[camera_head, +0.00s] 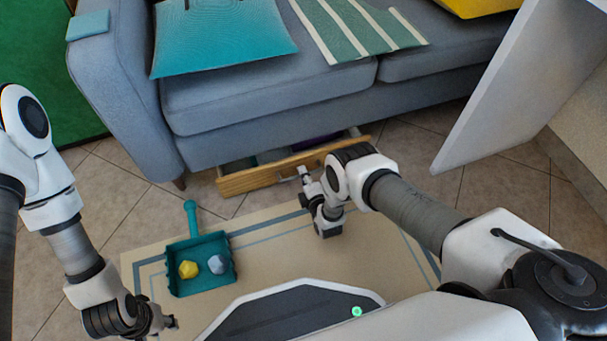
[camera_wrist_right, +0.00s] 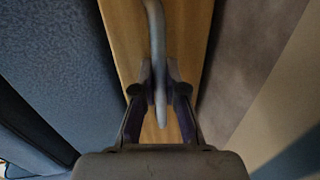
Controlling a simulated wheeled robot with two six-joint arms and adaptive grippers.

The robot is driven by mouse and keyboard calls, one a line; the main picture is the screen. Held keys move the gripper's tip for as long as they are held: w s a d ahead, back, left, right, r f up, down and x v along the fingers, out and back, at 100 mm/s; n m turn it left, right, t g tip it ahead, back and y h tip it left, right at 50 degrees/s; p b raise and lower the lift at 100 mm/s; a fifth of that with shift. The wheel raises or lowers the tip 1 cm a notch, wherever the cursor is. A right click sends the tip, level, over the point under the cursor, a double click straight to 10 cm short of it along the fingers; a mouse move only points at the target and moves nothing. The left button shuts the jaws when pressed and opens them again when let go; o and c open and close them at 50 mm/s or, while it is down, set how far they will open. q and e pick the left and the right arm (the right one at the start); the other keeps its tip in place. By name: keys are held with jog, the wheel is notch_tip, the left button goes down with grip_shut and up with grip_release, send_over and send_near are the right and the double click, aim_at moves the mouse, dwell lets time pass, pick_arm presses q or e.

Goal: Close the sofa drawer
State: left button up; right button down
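The sofa drawer (camera_head: 250,178) has a light wooden front and stands partly pulled out beneath the grey-blue sofa (camera_head: 275,110). Its wooden front fills the middle of the right wrist view (camera_wrist_right: 124,35). My right gripper (camera_head: 304,174) is at the drawer front, at its handle. In the right wrist view the grey handle bar (camera_wrist_right: 154,25) runs between the two fingertips, which are closed around it. My left gripper (camera_head: 170,322) is low on the left, away from the drawer; its fingers are too small to tell open from shut.
A teal dustpan-like tray (camera_head: 203,287) holding a yellow lump (camera_head: 188,269) and a grey lump (camera_head: 217,264) lies on the beige rug (camera_head: 270,262). A white panel (camera_head: 520,80) stands at the right. Tiled floor is clear left of the drawer.

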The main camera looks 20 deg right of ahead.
aim_at(298, 163)
jog(key=shift+w+f+b, duration=0.1)
jog(key=shift+w+b, duration=0.15)
jog(key=shift+b, duration=0.05)
jog(key=b+x, duration=0.1)
jog(key=x, duration=0.1)
jog(key=b+x, duration=0.1)
jog(key=shift+w+r+b, duration=0.2)
jog(key=shift+w+b, duration=0.1)
jog(key=shift+w, duration=0.15)
jog(key=shift+w+r, duration=0.15)
jog(key=shift+r, duration=0.15)
jog(key=c, duration=1.2)
grip_release()
jog(key=shift+f, duration=0.1)
jog(key=v, duration=1.2)
